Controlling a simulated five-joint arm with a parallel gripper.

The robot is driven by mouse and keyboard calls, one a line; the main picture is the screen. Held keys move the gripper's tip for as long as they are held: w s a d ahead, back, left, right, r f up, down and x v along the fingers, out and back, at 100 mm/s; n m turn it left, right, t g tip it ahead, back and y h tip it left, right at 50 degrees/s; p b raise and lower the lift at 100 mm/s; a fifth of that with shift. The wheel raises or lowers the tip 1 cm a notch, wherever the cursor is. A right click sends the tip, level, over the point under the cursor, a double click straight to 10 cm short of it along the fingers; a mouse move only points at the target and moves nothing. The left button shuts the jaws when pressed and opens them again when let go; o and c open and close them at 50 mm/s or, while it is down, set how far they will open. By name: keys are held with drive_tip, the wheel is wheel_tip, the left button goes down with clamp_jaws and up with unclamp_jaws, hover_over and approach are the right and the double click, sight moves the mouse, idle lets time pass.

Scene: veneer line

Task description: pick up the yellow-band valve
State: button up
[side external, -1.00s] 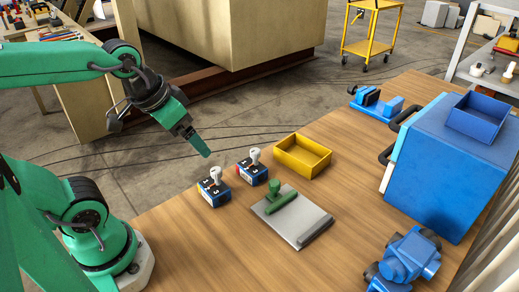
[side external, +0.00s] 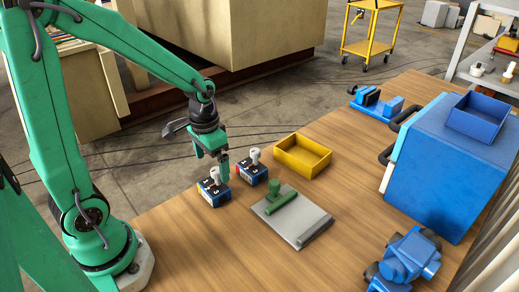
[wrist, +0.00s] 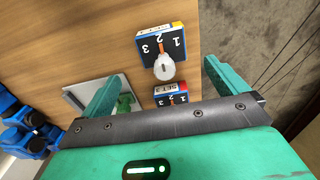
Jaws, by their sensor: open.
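The yellow-band valve (wrist: 155,44), a dark blue block with numbers 1, 2, 3, a white handle and a yellow strip along one edge, is at the top centre of the wrist view. It appears to be the left block (side external: 214,192) in the side view. A similar red-marked valve (wrist: 170,90) sits below it in the wrist view, partly hidden by my gripper, and is the right block (side external: 251,172) in the side view. My gripper (side external: 223,168) points down, open and empty, by the two valves. Its fingers are spread in the wrist view (wrist: 159,74).
A grey plate (side external: 302,224) with a green stamp-like part (side external: 281,198) lies to the right of the valves. An open yellow bin (side external: 303,156) stands behind it. A blue machine (side external: 440,165) and a blue fitting (side external: 406,258) stand further right. The wooden table is clear in front.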

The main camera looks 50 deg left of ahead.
sight(212, 172)
drive_tip(key=shift+w+a+f, duration=0.1)
drive_tip(key=shift+a+f, duration=0.05)
drive_tip(key=shift+f, duration=0.6)
drive_tip(key=shift+f, duration=1.3)
drive_tip(key=shift+f, duration=0.15)
drive_tip(key=shift+f, duration=2.45)
drive_tip(key=shift+c, duration=0.2)
drive_tip(key=c, duration=1.3)
drive_tip(key=shift+r, duration=0.15)
